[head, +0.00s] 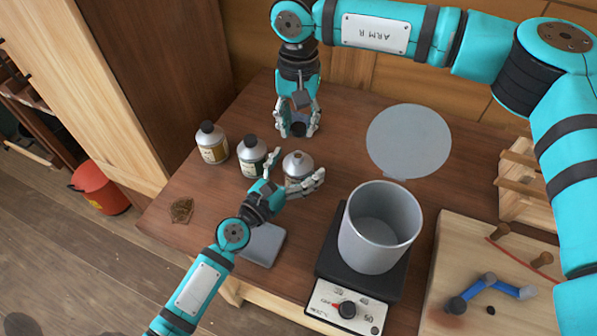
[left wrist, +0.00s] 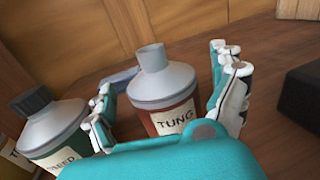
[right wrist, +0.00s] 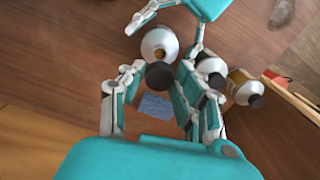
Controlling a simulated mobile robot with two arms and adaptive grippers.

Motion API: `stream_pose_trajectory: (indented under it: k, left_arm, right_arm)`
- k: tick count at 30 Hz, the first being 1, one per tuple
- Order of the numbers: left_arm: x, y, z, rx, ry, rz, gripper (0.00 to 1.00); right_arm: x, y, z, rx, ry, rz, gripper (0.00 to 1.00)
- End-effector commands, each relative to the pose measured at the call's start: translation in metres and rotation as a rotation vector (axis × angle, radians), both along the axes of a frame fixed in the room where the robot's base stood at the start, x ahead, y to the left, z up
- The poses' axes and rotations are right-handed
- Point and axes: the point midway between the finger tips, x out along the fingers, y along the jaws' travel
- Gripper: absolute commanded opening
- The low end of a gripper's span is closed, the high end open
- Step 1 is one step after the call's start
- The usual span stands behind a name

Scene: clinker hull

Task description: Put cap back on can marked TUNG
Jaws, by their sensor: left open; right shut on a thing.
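The can marked TUNG (left wrist: 166,98) stands upright, its bare neck open on top. It also shows in the head view (head: 297,162) and the right wrist view (right wrist: 159,42). My left gripper (head: 296,183) is open, its fingers on either side of the can; I cannot tell whether they touch it. My right gripper (head: 298,115) points down behind the can, shut on a black cap (right wrist: 160,75). The cap also shows low between its fingers in the head view (head: 298,130). It is apart from the can's neck.
Two black-capped cans, a middle one (head: 251,158) and a left one (head: 212,144), stand left of TUNG. A blue-grey cloth (right wrist: 155,106) lies below my right gripper.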

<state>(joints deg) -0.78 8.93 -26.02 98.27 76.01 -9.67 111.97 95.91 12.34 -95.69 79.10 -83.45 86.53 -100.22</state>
Motion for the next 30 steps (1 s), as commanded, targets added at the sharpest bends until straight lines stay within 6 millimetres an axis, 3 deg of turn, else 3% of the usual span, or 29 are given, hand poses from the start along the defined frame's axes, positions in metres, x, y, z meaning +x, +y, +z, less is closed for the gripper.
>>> stream_pose_trajectory:
  k: [12,30]
  left_arm:
    - [0.0062,-0.0051,0.0000,0.000,0.000,-0.001,0.94]
    - [0.0060,-0.0046,-0.0002,0.001,0.001,-0.001,0.17]
  right_arm:
    - [0.0000,0.0001,0.0001,0.000,0.000,0.000,0.22]
    - [0.0000,0.0001,0.0000,0.000,0.000,0.000,0.22]
